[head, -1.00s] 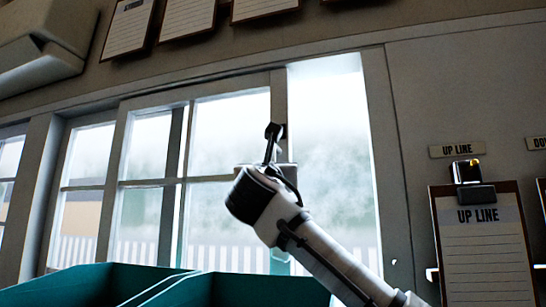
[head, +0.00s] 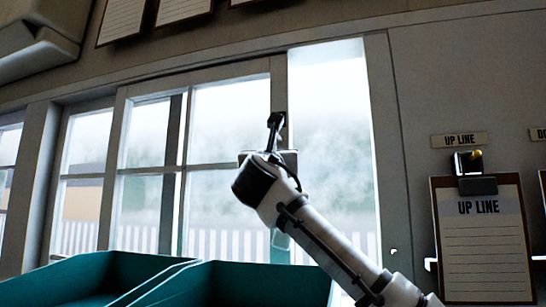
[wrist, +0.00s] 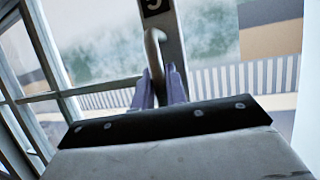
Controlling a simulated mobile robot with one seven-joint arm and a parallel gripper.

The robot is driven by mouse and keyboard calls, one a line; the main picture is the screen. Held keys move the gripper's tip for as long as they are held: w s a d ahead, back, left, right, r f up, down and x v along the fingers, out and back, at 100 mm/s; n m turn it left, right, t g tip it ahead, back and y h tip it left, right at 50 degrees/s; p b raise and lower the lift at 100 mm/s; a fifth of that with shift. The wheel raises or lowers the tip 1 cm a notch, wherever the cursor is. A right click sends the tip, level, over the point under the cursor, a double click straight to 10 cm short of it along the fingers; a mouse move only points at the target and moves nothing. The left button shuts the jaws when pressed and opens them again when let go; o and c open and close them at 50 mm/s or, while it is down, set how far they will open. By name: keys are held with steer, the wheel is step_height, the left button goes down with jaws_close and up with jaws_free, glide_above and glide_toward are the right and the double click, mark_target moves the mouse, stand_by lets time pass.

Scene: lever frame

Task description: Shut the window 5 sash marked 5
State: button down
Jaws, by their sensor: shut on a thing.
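The window sash marked 5 (head: 279,95) is a white-grey glazed frame with a horizontal bar. A tall bright gap (head: 330,150) stands between its right stile and the right jamb (head: 386,160). In the wrist view the dark plate with the 5 (wrist: 154,6) sits on the stile, cut by the top edge. A curved metal handle (wrist: 154,42) stands below it. My gripper (wrist: 159,84) is shut on this handle. In the head view my gripper (head: 276,122) is at the stile, and my wrist partly hides the lower stile.
Teal bins (head: 235,285) stand below the window at the front. On the right wall hang a clipboard marked UP LINE (head: 480,240) and a nameplate (head: 459,140). More clipboards (head: 185,8) hang above the window. A pale unit (head: 40,45) is at upper left.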

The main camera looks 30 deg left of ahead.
steer(key=w+d, duration=0.2)
steer(key=d, duration=0.7)
steer(key=w+d, duration=0.2)
steer(key=d, duration=0.7)
steer(key=shift+w+d, duration=0.2)
steer(key=shift+w, duration=0.2)
steer(key=c, duration=1.4)
jaws_free()
steer(key=shift+d, duration=0.25)
steer(key=shift+c, duration=0.2)
steer(key=shift+a, duration=0.1)
steer(key=b+v, duration=0.5)
steer(key=v, duration=0.8)
steer(key=shift+s+f+b, duration=0.2)
steer(key=shift+s+b, duration=0.15)
steer(key=shift+b, duration=0.05)
